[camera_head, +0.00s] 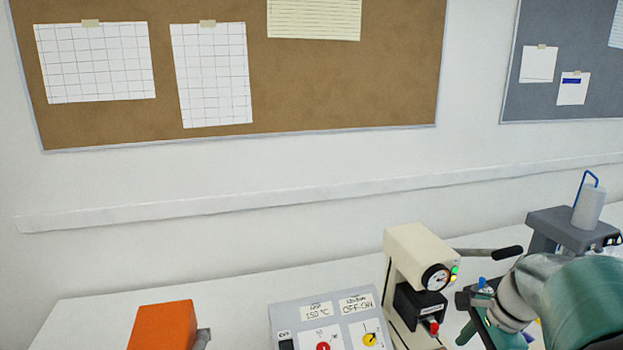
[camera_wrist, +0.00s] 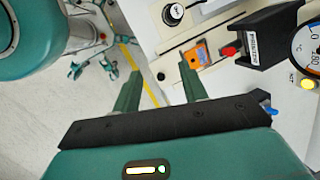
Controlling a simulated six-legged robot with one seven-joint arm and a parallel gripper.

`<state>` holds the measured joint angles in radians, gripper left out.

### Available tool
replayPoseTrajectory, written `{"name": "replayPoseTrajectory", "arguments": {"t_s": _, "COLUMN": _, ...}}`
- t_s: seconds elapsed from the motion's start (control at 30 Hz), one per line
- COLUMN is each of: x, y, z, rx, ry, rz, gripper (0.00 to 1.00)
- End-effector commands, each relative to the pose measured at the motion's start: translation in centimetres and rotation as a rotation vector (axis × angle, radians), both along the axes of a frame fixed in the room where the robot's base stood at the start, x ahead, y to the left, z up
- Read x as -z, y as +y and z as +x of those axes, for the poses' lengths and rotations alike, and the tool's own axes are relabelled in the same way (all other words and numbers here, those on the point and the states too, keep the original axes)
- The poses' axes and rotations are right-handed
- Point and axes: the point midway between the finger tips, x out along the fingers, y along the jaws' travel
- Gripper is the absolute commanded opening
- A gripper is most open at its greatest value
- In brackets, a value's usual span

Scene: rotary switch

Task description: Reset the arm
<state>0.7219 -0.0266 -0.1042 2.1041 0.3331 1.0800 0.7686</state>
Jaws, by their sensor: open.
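My gripper (camera_wrist: 160,72) is open, with two green fingers apart and nothing between them in the wrist view. In the head view, my green arm comes in at the lower right, and the fingers are partly cut off or hidden there. The grey control box (camera_head: 285,312) sits at the bottom edge, left of my arm. It has a red knob (camera_head: 323,347) and a yellow knob (camera_head: 370,339), with white labels above them. In the wrist view, a black round knob (camera_wrist: 173,13) is beyond the fingertips and apart from them.
A cream machine (camera_head: 412,247) with a gauge (camera_head: 436,278) and a lever stands just left of my arm. Its black box (camera_wrist: 265,38) lies right of my fingers in the wrist view. An orange block (camera_head: 162,325) is at left. A grey stand (camera_head: 560,228) is behind my arm.

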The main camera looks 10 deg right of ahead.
Motion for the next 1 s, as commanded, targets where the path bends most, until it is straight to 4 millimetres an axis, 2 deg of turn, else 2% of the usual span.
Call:
{"name": "replayPoseTrajectory", "arguments": {"t_s": 0.03, "x": -1.2, "y": 2.8, "z": 0.6, "rx": -0.13, "ry": -0.027, "rz": -0.054, "gripper": 0.43}}
{"name": "replayPoseTrajectory", "arguments": {"t_s": 0.2, "x": -3.7, "y": 10.3, "z": 0.8, "rx": -0.545, "ry": -0.109, "rz": -0.23, "gripper": 0.43}}
{"name": "replayPoseTrajectory", "arguments": {"t_s": 0.4, "x": -5.6, "y": 18.0, "z": -0.8, "rx": -1.026, "ry": -0.216, "rz": -0.445, "gripper": 0.43}}
{"name": "replayPoseTrajectory", "arguments": {"t_s": 0.5, "x": -6.2, "y": 21.2, "z": -2.2, "rx": -1.255, "ry": -0.271, "rz": -0.557, "gripper": 0.43}}
{"name": "replayPoseTrajectory", "arguments": {"t_s": 0.6, "x": -6.5, "y": 23.5, "z": -3.5, "rx": -1.44, "ry": -0.319, "rz": -0.653, "gripper": 0.43}}
{"name": "replayPoseTrajectory", "arguments": {"t_s": 0.7, "x": -6.6, "y": 24.9, "z": -4.3, "rx": -1.561, "ry": -0.35, "rz": -0.722, "gripper": 0.43}}
{"name": "replayPoseTrajectory", "arguments": {"t_s": 1.0, "x": -6.6, "y": 25.4, "z": -4.7, "rx": -1.625, "ry": -0.362, "rz": -0.758, "gripper": 0.43}}
